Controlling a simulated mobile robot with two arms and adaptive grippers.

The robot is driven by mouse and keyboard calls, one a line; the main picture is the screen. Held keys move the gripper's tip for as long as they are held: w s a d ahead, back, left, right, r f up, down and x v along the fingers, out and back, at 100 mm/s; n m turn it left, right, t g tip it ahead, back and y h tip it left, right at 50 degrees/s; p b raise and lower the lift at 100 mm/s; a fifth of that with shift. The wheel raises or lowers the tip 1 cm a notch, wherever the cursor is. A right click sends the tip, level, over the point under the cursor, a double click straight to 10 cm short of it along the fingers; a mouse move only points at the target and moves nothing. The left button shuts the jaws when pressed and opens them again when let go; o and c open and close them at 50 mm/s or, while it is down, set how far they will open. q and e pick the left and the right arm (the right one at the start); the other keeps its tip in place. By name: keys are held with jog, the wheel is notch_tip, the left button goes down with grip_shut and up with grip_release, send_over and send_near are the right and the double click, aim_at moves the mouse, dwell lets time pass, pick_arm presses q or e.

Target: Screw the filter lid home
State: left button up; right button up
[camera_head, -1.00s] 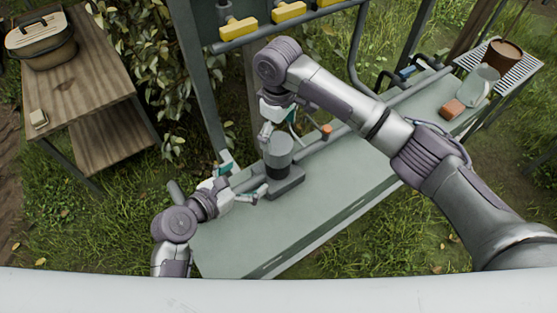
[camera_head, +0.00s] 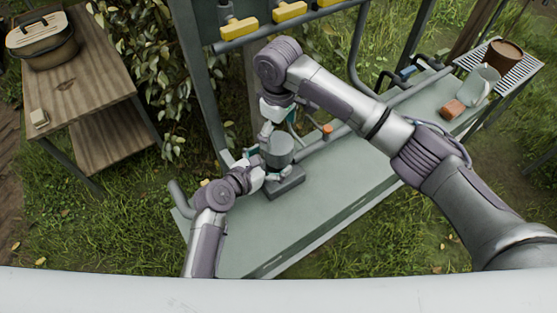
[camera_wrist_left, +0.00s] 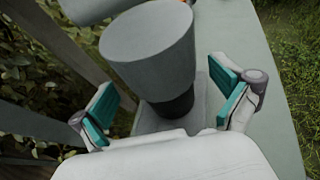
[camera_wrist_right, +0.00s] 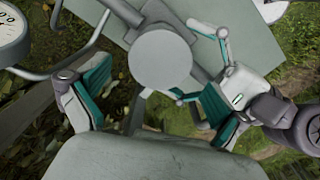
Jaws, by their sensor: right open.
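The filter lid (camera_head: 280,148) is a grey, slightly tapered cylinder with a flat round top. It sits upright on the dark filter body, whose lower part shows in the left wrist view (camera_wrist_left: 176,107), above a grey base block (camera_head: 287,186) on the bench. My left gripper (camera_head: 270,168) is open at the filter's lower left side; its teal-padded fingers flank the filter in its wrist view, without visible contact. My right gripper (camera_head: 268,126) is open above and just behind the lid. In its wrist view the lid's top (camera_wrist_right: 160,59) lies beyond the fingers. Contact there cannot be seen.
The pale bench (camera_head: 330,190) is mostly clear. A grey pipe with an orange knob (camera_head: 327,130) runs behind the filter. An orange block (camera_head: 453,109) lies at the bench's far right. Yellow valves (camera_head: 289,12) are above. A gauge (camera_wrist_right: 12,35) shows in the right wrist view.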

pick_arm(q)
jog(key=c, duration=1.8)
grip_shut()
pick_arm(e)
jog(key=n, duration=0.3)
jog(key=shift+a, duration=0.1)
jog(key=n, duration=0.5)
jog(key=shift+a+r, duration=0.1)
jog(key=n, duration=0.5)
jog(key=shift+a, duration=0.1)
jog(key=n, duration=0.7)
jog(key=shift+n, duration=0.4)
jog(key=n, duration=0.2)
jog(key=shift+n, duration=0.4)
jog(key=n, duration=0.4)
jog(key=shift+d, duration=0.2)
jog(key=n, duration=0.4)
jog(key=shift+d, duration=0.1)
